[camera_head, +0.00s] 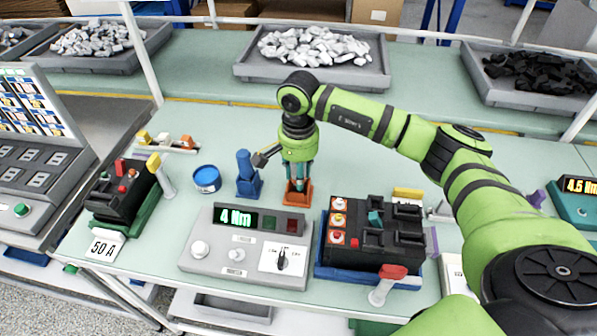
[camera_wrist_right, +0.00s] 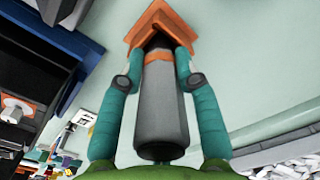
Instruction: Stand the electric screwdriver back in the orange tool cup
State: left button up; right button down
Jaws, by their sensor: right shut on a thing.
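The electric screwdriver (camera_wrist_right: 160,110) is a grey cylinder with an orange band in the right wrist view. My right gripper (camera_head: 297,184) has its teal fingers shut on it from both sides; in the right wrist view the fingertips (camera_wrist_right: 158,58) flank the banded end. The orange tool cup (camera_head: 297,198) stands on the bench behind the grey control box; it also shows in the right wrist view (camera_wrist_right: 160,16). The screwdriver's far end is at the cup's opening; how deep it sits is hidden. In the head view the gripper hides most of the screwdriver. My left gripper is not in view.
A blue holder with a blue tool (camera_head: 248,176) stands just left of the cup, and a blue round tin (camera_head: 206,179) farther left. The control box (camera_head: 240,262) reads 4 Nm. A black breaker (camera_head: 385,240) on a blue base stands to the right. Trays line the back.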

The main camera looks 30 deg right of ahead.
jog(key=shift+f, duration=0.1)
jog(key=c, duration=0.8)
grip_release()
notch_tip(320, 180, up, 12)
jog(key=shift+r, duration=0.1)
jog(key=o, duration=0.8)
